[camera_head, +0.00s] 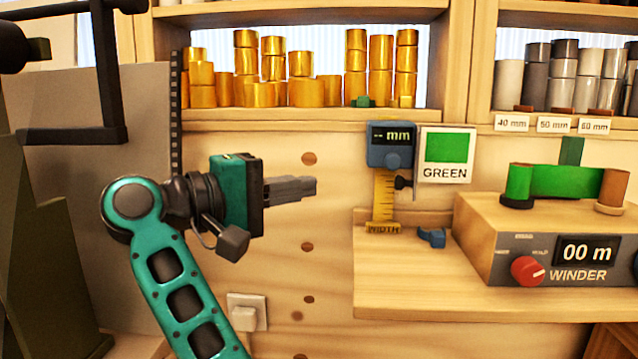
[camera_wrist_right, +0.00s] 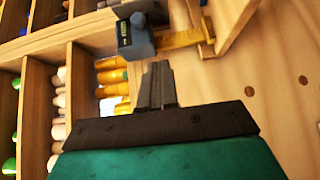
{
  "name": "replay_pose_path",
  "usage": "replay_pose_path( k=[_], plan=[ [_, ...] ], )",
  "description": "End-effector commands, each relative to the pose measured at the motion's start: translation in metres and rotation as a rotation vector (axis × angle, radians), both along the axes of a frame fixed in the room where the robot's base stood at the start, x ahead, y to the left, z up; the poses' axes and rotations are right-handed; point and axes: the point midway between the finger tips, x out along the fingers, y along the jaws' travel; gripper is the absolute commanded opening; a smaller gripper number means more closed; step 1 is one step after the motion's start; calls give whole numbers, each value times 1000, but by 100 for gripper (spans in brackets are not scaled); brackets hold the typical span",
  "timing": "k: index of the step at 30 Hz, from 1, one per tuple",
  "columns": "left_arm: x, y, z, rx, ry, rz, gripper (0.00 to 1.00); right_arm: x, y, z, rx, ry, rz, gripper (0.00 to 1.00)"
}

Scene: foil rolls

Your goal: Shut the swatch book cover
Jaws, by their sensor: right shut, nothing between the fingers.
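A large grey upright panel (camera_head: 65,105) stands at the left in the head view, with a black strip of holes (camera_head: 176,115) like a binding along its right edge. It may be the swatch book cover; I cannot tell for certain. A black bracket (camera_head: 108,80) shows in front of it. My right gripper (camera_head: 312,187) is shut and empty, pointing right, in front of the wooden panel and right of the grey panel, apart from it. Its closed fingers also show in the right wrist view (camera_wrist_right: 158,68). I do not see my left gripper.
Gold rolls (camera_head: 300,92) fill a shelf behind. A blue width gauge (camera_head: 390,145), a GREEN card (camera_head: 446,153) and a winder (camera_head: 550,240) with a green roll stand at the right. The wooden counter (camera_head: 440,295) has bare space at its front.

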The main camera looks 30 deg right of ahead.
Motion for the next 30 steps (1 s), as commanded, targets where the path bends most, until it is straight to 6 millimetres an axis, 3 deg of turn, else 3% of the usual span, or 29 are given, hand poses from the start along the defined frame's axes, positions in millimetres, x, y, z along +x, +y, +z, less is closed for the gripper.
replay_pose_path(
  k=[12, 21, 30],
  plan=[
    [-1, -1, 8, -5, 4, 4, 64, -6, -88, -1, -3, -1, -4, 0],
    [-1, -1, 11, -6, 4, 6, 64, -30, -108, -3, -1, 0, -2, 0],
    [-1, -1, 11, -5, 4, 5, 64, -32, -110, -4, 1, 1, -1, 0]
  ],
)
